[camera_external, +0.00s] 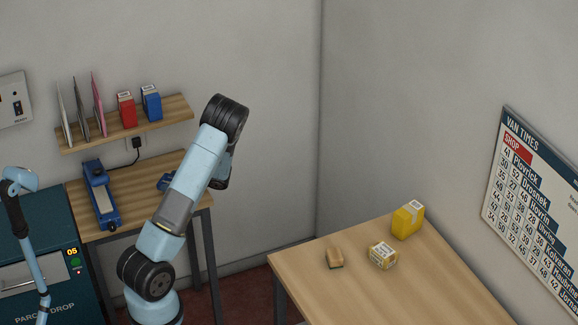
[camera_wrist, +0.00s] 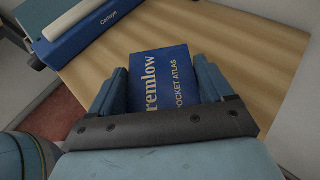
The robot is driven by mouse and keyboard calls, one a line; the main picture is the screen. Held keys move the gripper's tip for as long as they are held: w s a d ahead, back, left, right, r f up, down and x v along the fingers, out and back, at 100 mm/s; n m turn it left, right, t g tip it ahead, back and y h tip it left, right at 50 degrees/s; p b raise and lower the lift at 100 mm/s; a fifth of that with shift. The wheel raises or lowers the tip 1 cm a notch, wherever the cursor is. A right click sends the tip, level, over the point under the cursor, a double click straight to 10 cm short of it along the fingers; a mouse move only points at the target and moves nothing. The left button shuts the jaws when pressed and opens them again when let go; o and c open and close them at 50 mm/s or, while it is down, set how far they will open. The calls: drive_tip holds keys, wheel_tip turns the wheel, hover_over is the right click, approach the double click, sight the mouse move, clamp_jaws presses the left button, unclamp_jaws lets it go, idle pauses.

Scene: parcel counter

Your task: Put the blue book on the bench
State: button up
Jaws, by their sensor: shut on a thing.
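The blue book (camera_wrist: 165,82), with "remlow" and "POCKET ATLAS" on its cover, sits between the two fingers of my gripper (camera_wrist: 162,76) in the wrist view. The fingers are shut on its sides. The wooden bench (camera_wrist: 250,48) lies below the book in that view. In the external view the bench (camera_external: 137,189) stands at the left under a shelf, and my arm reaches over its right part. My gripper is mostly hidden behind my arm there. I cannot tell whether the book touches the bench top.
A long blue device (camera_external: 101,196) occupies the bench's left side; it also shows in the wrist view (camera_wrist: 85,30). The shelf (camera_external: 120,133) above holds upright folders, a red box (camera_external: 127,110) and a blue box (camera_external: 152,103). A wooden table (camera_external: 360,292) with small items stands right.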

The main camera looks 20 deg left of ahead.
drive_tip(key=shift+w+f, duration=0.25)
drive_tip(key=shift+f, duration=0.3)
wheel_tip(320, 180, down, 2)
drive_tip(key=shift+f, duration=0.25)
drive_tip(key=o, duration=1)
